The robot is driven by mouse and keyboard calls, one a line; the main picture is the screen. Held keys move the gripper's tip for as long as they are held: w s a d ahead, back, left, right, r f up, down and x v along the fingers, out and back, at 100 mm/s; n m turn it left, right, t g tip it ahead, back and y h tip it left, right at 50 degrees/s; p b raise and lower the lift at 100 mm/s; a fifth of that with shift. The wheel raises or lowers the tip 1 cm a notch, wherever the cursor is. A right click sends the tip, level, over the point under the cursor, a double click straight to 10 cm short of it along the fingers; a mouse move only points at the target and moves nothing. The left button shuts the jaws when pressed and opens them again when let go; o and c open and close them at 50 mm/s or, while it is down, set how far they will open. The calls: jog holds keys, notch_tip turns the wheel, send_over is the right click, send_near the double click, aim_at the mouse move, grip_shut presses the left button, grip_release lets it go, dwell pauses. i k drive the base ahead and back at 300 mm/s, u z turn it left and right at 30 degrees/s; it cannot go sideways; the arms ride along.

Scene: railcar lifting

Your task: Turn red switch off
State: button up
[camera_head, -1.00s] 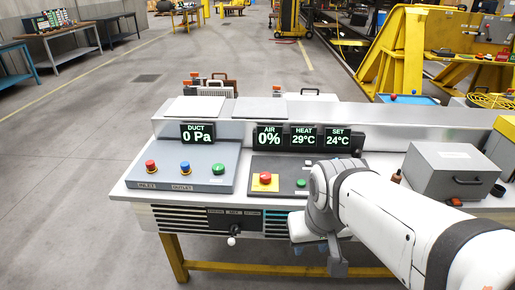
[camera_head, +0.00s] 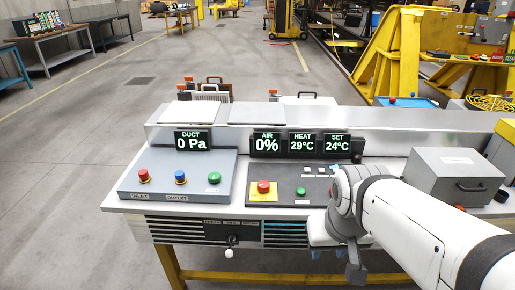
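A red round button (camera_head: 263,186) on a yellow base sits on the dark control panel (camera_head: 283,199), left of a green button (camera_head: 301,192). A red knob (camera_head: 144,176) stands on the grey panel (camera_head: 222,165) to the left, over the label INLET. A blue knob (camera_head: 180,177) and a green button (camera_head: 214,177) are beside it. My arm reaches in from the lower right and covers the dark panel's right end. A dark grey part at my wrist (camera_head: 355,262) hangs in front of the bench, right of the red button and apart from it. No clear fingertips show.
Displays read DUCT 0 Pa (camera_head: 193,140), AIR 0% (camera_head: 266,144), HEAT 29°C and SET 24°C. A lever with a white ball (camera_head: 229,253) juts from the bench front. The floor left of the bench is clear.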

aim_at(263, 186)
jog(key=i, duration=0.9)
